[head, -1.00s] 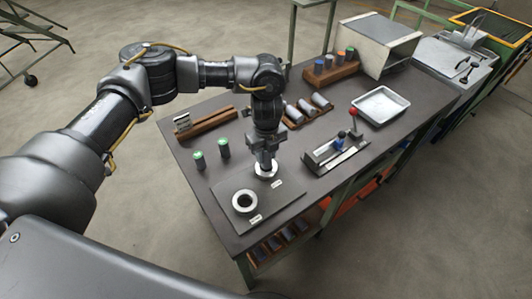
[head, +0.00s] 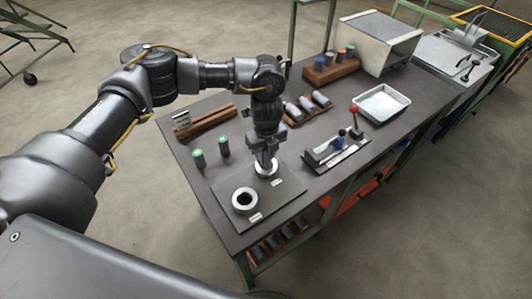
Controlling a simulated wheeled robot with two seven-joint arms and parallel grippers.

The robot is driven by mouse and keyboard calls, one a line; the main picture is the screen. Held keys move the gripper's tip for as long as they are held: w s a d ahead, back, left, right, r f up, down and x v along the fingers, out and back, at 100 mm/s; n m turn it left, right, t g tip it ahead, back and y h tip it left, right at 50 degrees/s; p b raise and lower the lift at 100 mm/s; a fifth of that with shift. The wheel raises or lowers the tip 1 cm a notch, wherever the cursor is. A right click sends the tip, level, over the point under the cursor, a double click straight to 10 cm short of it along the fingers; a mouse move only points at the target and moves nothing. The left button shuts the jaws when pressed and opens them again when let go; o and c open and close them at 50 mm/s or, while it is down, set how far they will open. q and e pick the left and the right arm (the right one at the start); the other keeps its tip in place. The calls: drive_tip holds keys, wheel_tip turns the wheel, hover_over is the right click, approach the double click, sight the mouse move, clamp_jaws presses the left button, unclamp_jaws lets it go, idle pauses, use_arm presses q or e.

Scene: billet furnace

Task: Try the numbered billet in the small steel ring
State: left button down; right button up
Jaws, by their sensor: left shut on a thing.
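My left gripper (head: 265,158) points straight down over the back steel ring (head: 267,174) on the dark plate (head: 284,202). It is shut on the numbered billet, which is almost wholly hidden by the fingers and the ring. I cannot tell how far the billet sits inside the ring. A second, larger-looking steel ring (head: 236,203) lies nearer the front of the same plate, with an open dark hole. A small white label lies beside each ring. My right gripper is not in view.
Two green-topped cylinders (head: 223,146) stand left of the plate. A wooden rail (head: 207,124), a rack of grey billets (head: 306,106), a lever fixture (head: 336,154) and a pale tray (head: 381,104) stand farther back. The front ring's surroundings are clear.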

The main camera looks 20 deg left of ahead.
use_arm(q)
drive_tip(key=shift+f+b, duration=0.65)
drive_tip(key=shift+f, duration=0.35)
idle(0.6)
idle(0.6)
drive_tip(key=c, duration=0.9)
unclamp_jaws()
drive_tip(key=shift+c, duration=0.2)
drive_tip(key=shift+r, duration=0.5)
wheel_tip(320, 180, up, 10)
drive_tip(key=shift+f+b, duration=0.1)
drive_tip(key=shift+b, duration=0.85)
